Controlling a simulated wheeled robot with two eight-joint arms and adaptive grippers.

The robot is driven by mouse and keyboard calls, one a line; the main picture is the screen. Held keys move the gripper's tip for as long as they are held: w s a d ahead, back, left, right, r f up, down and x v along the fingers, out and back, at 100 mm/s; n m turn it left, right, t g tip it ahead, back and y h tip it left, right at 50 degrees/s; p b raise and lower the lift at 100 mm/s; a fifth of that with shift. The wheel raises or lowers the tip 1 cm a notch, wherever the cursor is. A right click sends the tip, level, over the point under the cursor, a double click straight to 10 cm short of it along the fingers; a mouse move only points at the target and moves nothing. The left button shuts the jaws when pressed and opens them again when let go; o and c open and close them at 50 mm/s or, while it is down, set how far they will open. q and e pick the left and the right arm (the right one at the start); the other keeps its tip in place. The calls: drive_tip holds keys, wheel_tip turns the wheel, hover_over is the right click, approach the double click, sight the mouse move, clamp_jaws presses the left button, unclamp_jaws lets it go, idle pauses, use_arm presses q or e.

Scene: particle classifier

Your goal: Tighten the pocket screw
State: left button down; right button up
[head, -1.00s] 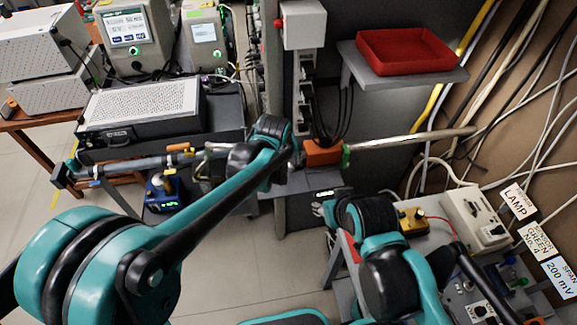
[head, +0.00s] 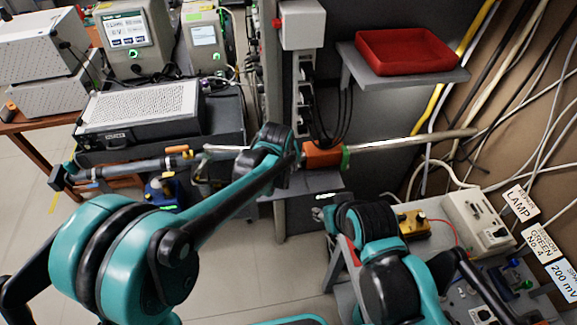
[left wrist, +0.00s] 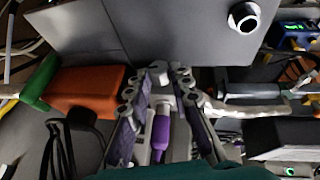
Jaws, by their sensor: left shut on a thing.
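In the left wrist view, my left gripper (left wrist: 160,80) has its fingers brought together at the tips around a small grey part. A purple piece (left wrist: 161,130) lies between the fingers; I cannot tell whether it is a tool handle. In the head view my left wrist hides this gripper, in front of the metal tube assembly. An orange block (head: 322,156) with a green end is just right of that wrist; it shows left of the fingers in the left wrist view (left wrist: 88,88). No pocket screw can be clearly made out. My right gripper (head: 324,213) is partly visible, its jaws unclear.
A red tray (head: 405,70) sits on a grey shelf at upper right. A long pipe (head: 420,138) runs right from the orange block. A yellow box (head: 412,222) and a cream box (head: 476,220) stand near my right arm. Loose cables hang along the right wall.

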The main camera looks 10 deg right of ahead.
use_arm(q)
drive_tip(key=shift+d, duration=0.1)
drive_tip(key=y, duration=0.1)
drive_tip(key=y+p, duration=0.1)
drive_tip(key=y, duration=0.1)
drive_tip(key=shift+d+m, duration=0.3)
drive_tip(key=shift+d, duration=0.05)
drive_tip(key=shift+d+m+y, duration=0.2)
drive_tip(key=shift+m+y, duration=0.2)
drive_tip(key=shift+y, duration=1.4)
drive_tip(key=c, duration=1.3)
unclamp_jaws()
drive_tip(key=shift+c, duration=0.2)
